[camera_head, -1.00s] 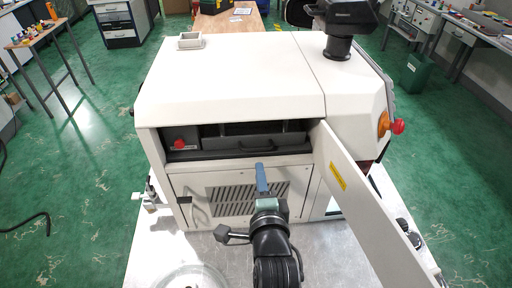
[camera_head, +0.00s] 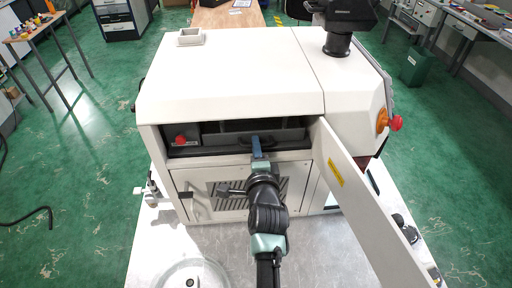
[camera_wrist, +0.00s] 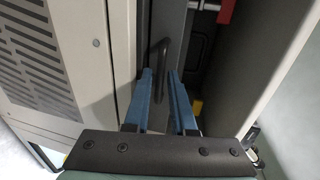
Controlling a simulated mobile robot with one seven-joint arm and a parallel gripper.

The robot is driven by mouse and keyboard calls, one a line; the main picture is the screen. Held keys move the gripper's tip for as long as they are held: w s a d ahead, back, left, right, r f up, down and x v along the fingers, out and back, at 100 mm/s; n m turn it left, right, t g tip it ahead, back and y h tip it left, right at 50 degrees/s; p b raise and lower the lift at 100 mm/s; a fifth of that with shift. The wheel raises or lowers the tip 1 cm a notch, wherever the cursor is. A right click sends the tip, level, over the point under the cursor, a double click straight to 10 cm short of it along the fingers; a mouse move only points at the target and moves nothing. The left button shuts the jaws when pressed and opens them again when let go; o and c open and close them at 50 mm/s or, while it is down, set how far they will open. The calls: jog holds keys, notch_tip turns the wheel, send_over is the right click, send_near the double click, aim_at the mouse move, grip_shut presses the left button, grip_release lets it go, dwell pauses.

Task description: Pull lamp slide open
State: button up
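The lamp slide (camera_head: 290,136) is a dark grey drawer front inside the open slot of the white machine. It also shows in the wrist view as a grey panel (camera_wrist: 170,17) with a dark bar handle (camera_wrist: 161,48). My gripper (camera_head: 256,140) reaches up to the slide's front at the handle. In the wrist view its two blue fingers (camera_wrist: 161,74) are apart, with the handle at the fingertips, close to the left finger. Whether the fingers touch the handle cannot be told. In the head view the fingers partly hide the handle.
The white machine's open door panel (camera_head: 365,200) stands out to the right of the slot. A red knob (camera_head: 181,140) sits left of the slide. A vented panel (camera_head: 215,195) lies below. A glass dish (camera_head: 190,275) is on the bench at front left.

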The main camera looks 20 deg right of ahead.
grip_shut()
dwell(1.4)
